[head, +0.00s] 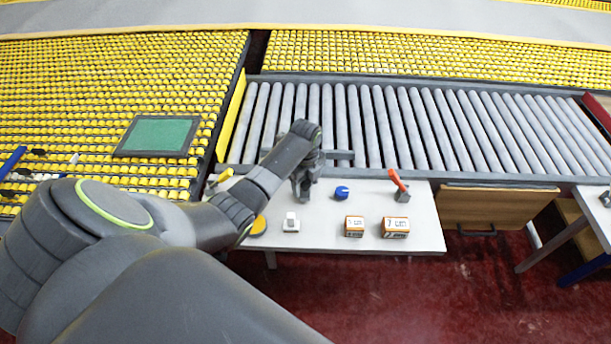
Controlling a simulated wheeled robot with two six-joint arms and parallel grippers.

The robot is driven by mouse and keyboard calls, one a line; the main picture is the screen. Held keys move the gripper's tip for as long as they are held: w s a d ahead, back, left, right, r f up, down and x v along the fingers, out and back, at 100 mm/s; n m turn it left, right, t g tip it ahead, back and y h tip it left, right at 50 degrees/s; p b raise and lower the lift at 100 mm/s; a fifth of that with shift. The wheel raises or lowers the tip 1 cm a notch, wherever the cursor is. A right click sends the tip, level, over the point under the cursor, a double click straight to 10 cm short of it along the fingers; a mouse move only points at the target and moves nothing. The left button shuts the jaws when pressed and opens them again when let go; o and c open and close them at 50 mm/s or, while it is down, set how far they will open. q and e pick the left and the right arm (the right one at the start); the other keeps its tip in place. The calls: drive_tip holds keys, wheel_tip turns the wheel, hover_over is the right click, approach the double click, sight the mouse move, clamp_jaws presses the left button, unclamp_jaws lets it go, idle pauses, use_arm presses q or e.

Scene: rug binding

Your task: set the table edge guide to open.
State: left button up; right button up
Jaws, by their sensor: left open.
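A small white table (425,225) stands in front of the roller conveyor. On it are a red lever on a grey block (402,194), a blue knob (341,192), a small white switch-like block (291,223) and a yellow disc (259,225). No part is clearly marked as the table edge guide; I cannot tell which one it is. The red lever leans up to the left. My left gripper (301,192) is open, pointing down over the table's back part, left of the blue knob and apart from the red lever. My right gripper is not in view.
Two orange-and-white boxes, one (354,226) and another (396,227), stand near the table's front edge. The roller conveyor (440,130) runs behind. A wooden drawer (495,207) is to the right. A green panel (158,135) lies on the yellow roller bed.

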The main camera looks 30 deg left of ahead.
use_arm(q)
wheel_tip(320, 180, up, 11)
drive_tip(key=shift+w+f+b, duration=0.1)
drive_tip(key=shift+f+b, duration=0.1)
drive_tip(key=shift+b, duration=0.4)
wheel_tip(320, 180, up, 7)
drive_tip(key=p, duration=0.4)
drive_tip(key=shift+f, duration=0.15)
